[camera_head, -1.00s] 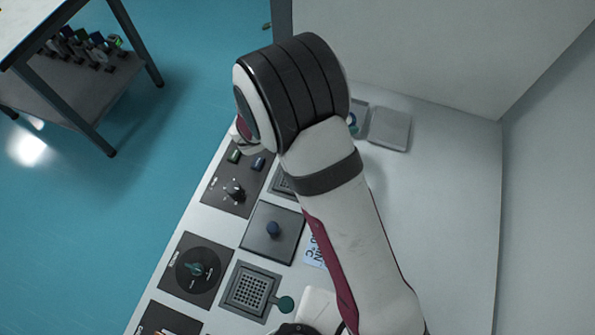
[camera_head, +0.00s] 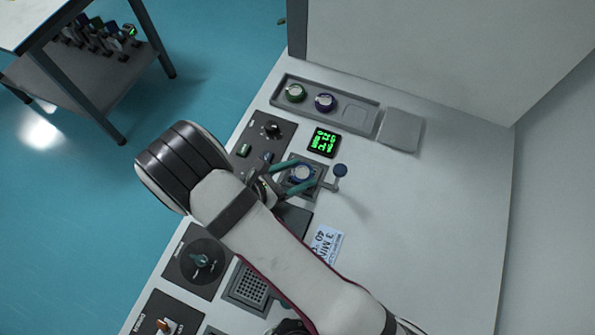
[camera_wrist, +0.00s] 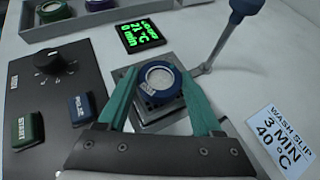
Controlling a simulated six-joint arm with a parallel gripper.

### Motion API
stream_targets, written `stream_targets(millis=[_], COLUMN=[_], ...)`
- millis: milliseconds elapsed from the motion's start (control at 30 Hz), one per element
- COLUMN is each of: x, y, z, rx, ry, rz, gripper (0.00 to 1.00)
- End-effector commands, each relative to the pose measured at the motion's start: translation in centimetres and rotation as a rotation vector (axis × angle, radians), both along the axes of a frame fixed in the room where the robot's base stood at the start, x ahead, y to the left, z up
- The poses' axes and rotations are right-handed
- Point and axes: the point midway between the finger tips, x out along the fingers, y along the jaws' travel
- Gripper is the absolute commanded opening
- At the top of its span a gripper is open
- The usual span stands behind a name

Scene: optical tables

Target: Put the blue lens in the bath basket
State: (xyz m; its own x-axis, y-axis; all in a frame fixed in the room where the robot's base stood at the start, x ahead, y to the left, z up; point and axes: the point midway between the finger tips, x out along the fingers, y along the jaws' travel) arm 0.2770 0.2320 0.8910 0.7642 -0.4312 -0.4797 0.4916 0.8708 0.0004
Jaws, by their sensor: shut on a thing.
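The blue-rimmed lens (camera_wrist: 160,80), with a pale round centre, is between the green fingers of my gripper (camera_wrist: 158,85); it also shows in the head view (camera_head: 302,173). My gripper is shut on it by its sides. The lens is over the grey bath basket (camera_wrist: 152,106), whose perforated part is largely hidden under it. I cannot tell whether the lens touches the basket. A grey arm with a blue knob (camera_wrist: 243,8) rises beside the basket, and the knob also shows in the head view (camera_head: 340,170).
A grey tray (camera_head: 366,125) at the back holds a green-rimmed lens (camera_head: 295,92) and a purple-blue-rimmed lens (camera_head: 325,102); its right recess is empty. A green-lit display (camera_head: 324,141), a control panel with dial (camera_wrist: 56,64) and a wash slip (camera_wrist: 281,138) surround the basket. The right tabletop is clear.

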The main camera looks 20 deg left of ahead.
Motion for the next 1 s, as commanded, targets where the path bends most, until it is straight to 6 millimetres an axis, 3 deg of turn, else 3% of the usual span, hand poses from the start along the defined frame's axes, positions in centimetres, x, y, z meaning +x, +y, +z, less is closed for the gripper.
stream_targets(millis=[167,200,333,667,1000], x=[0.0,0.0,0.0,-0.1,-6.8], y=[0.0,0.0,0.0,0.1,4.0], z=[-0.3,-0.3,-0.2,0.2,4.3], rx=[-0.001,-0.001,-0.001,0.001,0.004], ry=[0.001,0.000,0.000,-0.001,0.000], rz=[0.000,0.000,0.000,0.000,0.004], gripper=[0.10,0.72,0.96,0.97,0.97])
